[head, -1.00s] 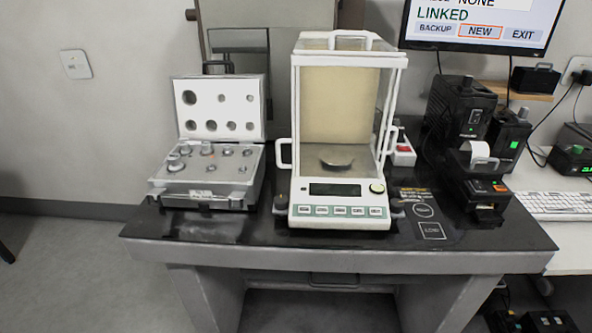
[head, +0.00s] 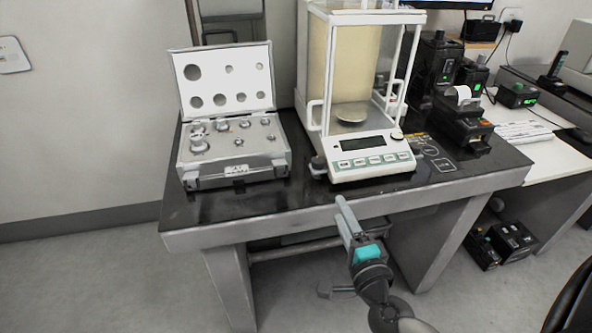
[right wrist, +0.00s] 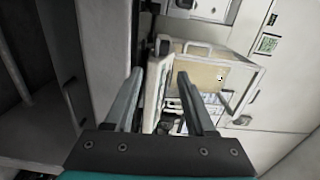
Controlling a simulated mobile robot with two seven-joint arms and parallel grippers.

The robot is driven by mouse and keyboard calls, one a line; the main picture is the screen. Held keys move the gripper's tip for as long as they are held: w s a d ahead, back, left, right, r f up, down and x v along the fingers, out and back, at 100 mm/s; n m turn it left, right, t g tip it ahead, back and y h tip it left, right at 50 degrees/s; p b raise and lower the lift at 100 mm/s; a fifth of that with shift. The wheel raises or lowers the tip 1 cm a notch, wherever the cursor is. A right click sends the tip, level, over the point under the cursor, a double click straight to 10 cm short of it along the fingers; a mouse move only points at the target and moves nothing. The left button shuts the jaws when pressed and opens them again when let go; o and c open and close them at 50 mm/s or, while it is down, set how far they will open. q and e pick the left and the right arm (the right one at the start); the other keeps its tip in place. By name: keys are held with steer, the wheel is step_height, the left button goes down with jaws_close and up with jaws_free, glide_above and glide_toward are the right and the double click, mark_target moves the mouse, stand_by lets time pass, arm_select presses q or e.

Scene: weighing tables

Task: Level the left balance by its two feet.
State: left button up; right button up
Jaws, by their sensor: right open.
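The left balance (head: 371,158), with a glass draft shield and a round pan (head: 351,112), stands near the front of the dark table. Its display looks dark and unreadable. A dark foot (head: 318,166) shows at its front left corner; the front right foot is hard to make out. My right gripper (head: 346,214) is open and empty, in front of the table edge below the balance. In the right wrist view the balance (right wrist: 205,73) appears turned sideways beyond the parted fingers (right wrist: 160,76). My left gripper is out of view.
An open case of weights (head: 232,160) stands left of the balance on the table (head: 240,201). Black devices, including a printer (head: 463,120), stand to the right. A white desk (head: 545,155) adjoins on the right. The floor in front is clear.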

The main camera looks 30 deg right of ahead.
glide_toward(320, 167)
steer(key=w, duration=0.3)
steer(key=shift+w+d+m, duration=0.2)
steer(key=shift+d+m, duration=0.1)
steer(key=shift+d, duration=0.1)
steer(key=b+x, duration=0.1)
steer(key=x, duration=0.3)
steer(key=shift+w+d+f, duration=0.1)
steer(key=shift+w, duration=0.15)
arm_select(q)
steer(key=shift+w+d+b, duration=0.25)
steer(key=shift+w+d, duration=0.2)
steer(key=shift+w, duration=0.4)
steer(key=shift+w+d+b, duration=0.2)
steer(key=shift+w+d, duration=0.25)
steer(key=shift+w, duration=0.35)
arm_select(e)
steer(key=shift+x, duration=1.05)
jaws_close()
